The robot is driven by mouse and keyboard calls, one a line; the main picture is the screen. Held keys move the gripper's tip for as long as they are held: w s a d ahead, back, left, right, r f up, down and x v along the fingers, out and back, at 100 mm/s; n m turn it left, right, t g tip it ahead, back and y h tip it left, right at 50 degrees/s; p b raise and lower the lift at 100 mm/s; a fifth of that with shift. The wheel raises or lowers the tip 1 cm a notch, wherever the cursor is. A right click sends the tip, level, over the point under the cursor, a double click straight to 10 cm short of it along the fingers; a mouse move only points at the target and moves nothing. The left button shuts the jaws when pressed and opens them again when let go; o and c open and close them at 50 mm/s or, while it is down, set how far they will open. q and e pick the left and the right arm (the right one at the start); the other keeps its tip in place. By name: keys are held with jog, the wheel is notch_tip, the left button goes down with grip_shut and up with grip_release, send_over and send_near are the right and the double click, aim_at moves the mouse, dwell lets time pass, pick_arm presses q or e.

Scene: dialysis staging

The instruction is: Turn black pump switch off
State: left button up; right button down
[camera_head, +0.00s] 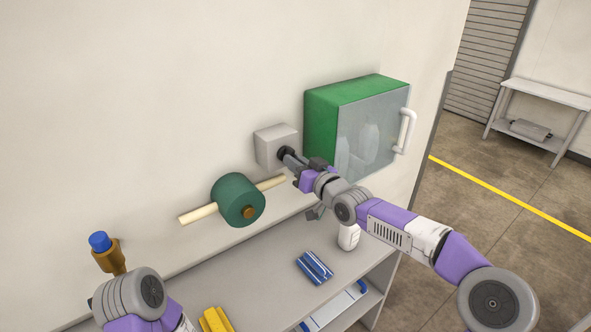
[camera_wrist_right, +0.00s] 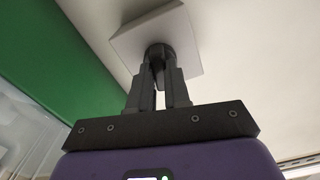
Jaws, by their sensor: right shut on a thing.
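The black pump switch (camera_head: 285,153) is a dark knob on a light grey wall box (camera_head: 268,145), left of the green cabinet. My right gripper (camera_head: 289,157) reaches it from the right and is shut on the knob. In the right wrist view the right gripper's fingers (camera_wrist_right: 160,72) close on both sides of the dark knob (camera_wrist_right: 160,50) in front of the grey box (camera_wrist_right: 147,32). The knob's marking and exact turn angle are hidden. In the head view my left arm shows at the lower left, but its gripper's fingers are not visible.
A green cabinet (camera_head: 322,112) with a clear door and white handle (camera_head: 404,131) is close on the right. A green valve (camera_head: 237,200) on a cream pipe (camera_head: 198,213) is at the lower left. Below, a grey shelf (camera_head: 262,262) holds blue and yellow items and a white bottle (camera_head: 348,237).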

jog(key=shift+n+b, duration=0.4)
jog(key=shift+n, duration=0.8)
jog(key=c, duration=1.1)
grip_release()
jog(key=shift+s+d, duration=0.1)
jog(key=shift+d, duration=0.05)
jog(key=v, duration=0.7)
jog(key=shift+s, duration=0.1)
